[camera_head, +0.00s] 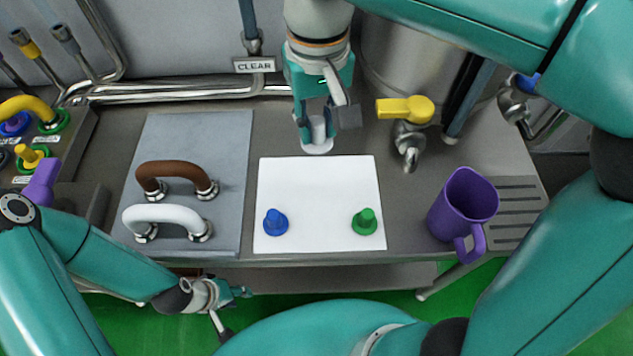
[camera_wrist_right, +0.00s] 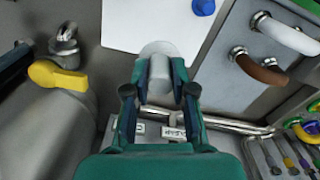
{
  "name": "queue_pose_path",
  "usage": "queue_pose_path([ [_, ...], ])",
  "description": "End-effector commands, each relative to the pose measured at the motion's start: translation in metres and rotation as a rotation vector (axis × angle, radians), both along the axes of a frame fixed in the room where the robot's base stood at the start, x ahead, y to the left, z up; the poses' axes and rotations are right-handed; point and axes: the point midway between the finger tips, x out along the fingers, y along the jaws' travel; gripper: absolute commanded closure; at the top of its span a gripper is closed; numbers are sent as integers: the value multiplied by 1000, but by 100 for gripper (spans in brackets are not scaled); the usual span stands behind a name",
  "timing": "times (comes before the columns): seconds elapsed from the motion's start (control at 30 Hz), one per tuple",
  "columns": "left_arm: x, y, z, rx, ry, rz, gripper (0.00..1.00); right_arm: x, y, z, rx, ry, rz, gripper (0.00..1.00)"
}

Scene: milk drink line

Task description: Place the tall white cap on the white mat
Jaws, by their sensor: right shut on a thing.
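The tall white cap (camera_head: 317,146) is between the fingers of my right gripper (camera_head: 318,127), with its wide rim at the bottom. It also shows in the right wrist view (camera_wrist_right: 160,68), where the fingers close on its sides. In the head view the cap appears just behind the far edge of the white mat (camera_head: 318,190). In the wrist view its rim overlaps the mat's edge; its height is hard to tell. A blue cap (camera_head: 276,223) and a green cap (camera_head: 365,222) stand on the mat's near part. My left gripper (camera_head: 238,292) is low in front of the counter, its finger opening unclear.
A grey mat (camera_head: 188,133) with brown (camera_head: 175,172) and white (camera_head: 168,215) handles lies left. A purple mug (camera_head: 463,207) stands right. A yellow-handled tap (camera_head: 405,110) is close right of my right gripper. Pipes run behind. The white mat's middle is clear.

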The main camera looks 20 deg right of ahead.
Motion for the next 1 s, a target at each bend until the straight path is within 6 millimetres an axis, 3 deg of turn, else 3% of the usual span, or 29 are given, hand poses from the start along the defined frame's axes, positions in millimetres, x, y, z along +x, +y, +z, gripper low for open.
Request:
queue_pose_path([
  [0.3, 0, 0, -11, 0, 0, 0, 60, -1, -4, -84, -3, 6, -8, 100],
  [0.5, 0, 0, -14, 0, 0, 0, 60, -1, -4, -127, -2, 4, -9, 100],
  [0.77, 0, 0, -15, 0, 0, 0, 60, 0, -3, -149, -1, 1, -9, 100],
  [1.0, 0, 0, -17, 0, 0, 0, 60, -1, -4, -181, -1, 3, -9, 100],
])
